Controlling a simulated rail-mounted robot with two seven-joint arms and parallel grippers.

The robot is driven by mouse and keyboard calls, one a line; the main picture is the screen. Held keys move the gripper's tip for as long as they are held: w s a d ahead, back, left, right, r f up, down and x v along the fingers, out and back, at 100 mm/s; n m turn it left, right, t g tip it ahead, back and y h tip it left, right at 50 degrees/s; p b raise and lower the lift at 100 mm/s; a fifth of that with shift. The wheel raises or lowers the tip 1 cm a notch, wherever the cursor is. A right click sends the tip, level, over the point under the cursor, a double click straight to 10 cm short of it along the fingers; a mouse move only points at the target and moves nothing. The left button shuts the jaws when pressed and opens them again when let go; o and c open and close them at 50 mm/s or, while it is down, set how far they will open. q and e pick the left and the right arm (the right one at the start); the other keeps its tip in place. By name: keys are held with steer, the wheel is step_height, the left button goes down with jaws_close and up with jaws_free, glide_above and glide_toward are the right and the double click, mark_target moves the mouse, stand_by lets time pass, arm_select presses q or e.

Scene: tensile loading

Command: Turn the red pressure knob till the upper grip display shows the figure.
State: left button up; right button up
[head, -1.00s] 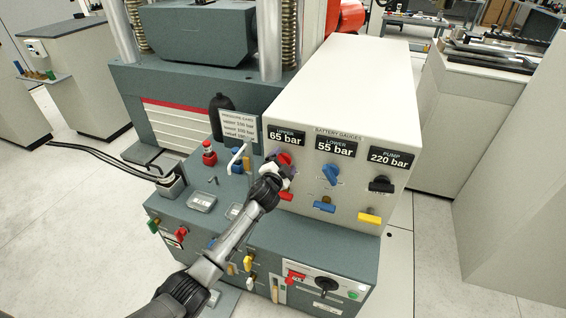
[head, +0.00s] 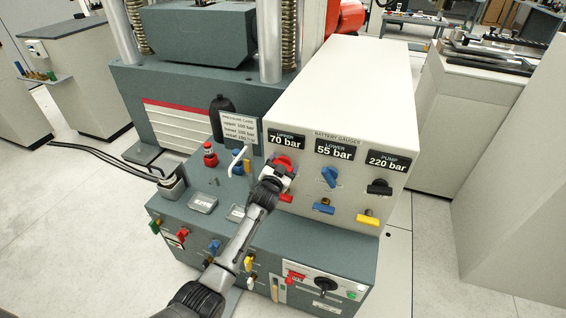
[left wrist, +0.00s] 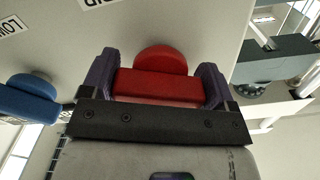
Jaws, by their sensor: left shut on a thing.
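The red pressure knob (head: 284,162) sits on the front of the white gauge box (head: 345,95), below the upper grip display (head: 287,141), which reads 70 bar. My left gripper (head: 279,172) is at the knob. In the left wrist view its two fingers stand on either side of the red knob (left wrist: 158,88), shut on its bar. The pressure card (head: 239,130) stands left of the box; its small text lists upper, lower and relief values, and seems to give the upper one as 105 bar. My right gripper is not in view.
To the right are the lower display (head: 335,149) at 55 bar with a blue knob (head: 330,177), and the pump display (head: 388,160) at 220 bar with a black knob (head: 380,186). Red, blue and yellow handles sit below. A white-handled blue valve (head: 238,164) stands close left of my arm.

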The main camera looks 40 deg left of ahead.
arm_select(q)
steer(key=n+p, duration=0.2)
steer(key=n, duration=0.2)
steer(key=shift+r+n, duration=0.1)
steer(key=shift+n, duration=0.2)
steer(key=shift+n+p, duration=0.95)
steer(key=shift+n, duration=0.65)
steer(key=o, duration=0.8)
steer(key=shift+s, duration=0.1)
